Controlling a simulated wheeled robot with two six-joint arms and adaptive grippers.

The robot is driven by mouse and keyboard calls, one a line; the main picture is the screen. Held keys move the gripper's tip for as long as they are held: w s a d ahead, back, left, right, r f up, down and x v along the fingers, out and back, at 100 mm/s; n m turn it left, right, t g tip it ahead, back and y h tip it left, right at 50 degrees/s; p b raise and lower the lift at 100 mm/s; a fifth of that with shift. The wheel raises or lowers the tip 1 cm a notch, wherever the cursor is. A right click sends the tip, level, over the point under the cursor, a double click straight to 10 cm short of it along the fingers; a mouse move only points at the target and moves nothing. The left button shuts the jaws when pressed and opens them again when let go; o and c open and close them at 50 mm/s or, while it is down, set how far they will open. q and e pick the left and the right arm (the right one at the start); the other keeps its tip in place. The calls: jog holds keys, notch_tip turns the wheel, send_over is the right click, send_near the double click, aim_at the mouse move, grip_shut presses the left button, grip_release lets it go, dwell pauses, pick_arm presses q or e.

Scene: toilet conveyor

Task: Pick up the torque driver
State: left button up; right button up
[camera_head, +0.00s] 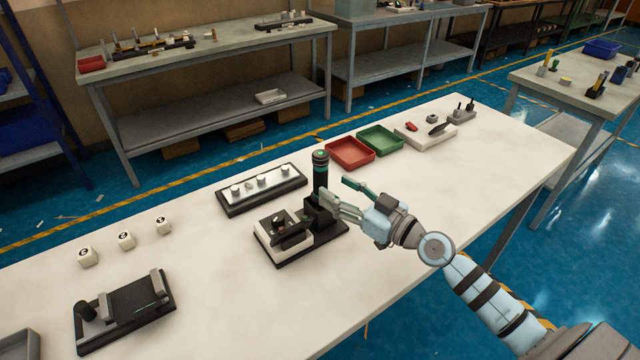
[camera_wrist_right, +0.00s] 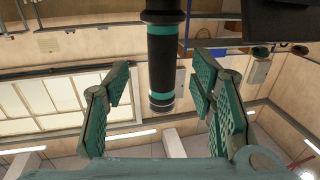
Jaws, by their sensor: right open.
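The torque driver (camera_head: 320,172) is a black cylinder with green bands and a grey-green cap. It stands upright in a black holder (camera_head: 323,222) on the white table. My right gripper (camera_head: 334,193) is open, just right of the driver in the head view. In the right wrist view the driver (camera_wrist_right: 162,60) hangs down from the top, between the two spread green-padded fingers (camera_wrist_right: 158,115), touching neither visibly. My left gripper is not in view.
A fixture with a small black block (camera_head: 280,235) adjoins the holder. A tray with white knobs (camera_head: 262,188) lies behind it. Red (camera_head: 350,152) and green (camera_head: 380,140) bins stand further back right. White numbered cubes (camera_head: 126,240) and a black fixture (camera_head: 125,310) are at left. The right front table is clear.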

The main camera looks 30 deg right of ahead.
aim_at(326, 183)
jog(key=x, duration=0.1)
jog(key=p+x, duration=0.1)
jog(key=x, duration=0.1)
jog(key=p+x, duration=0.1)
jog(key=x, duration=0.1)
jog(key=shift+w+a+r, duration=0.1)
jog(key=shift+a+r, duration=0.1)
jog(key=shift+r, duration=0.05)
jog(key=shift+w+a+f, duration=0.1)
jog(key=shift+w+f, duration=0.1)
jog(key=shift+w, duration=0.05)
grip_shut()
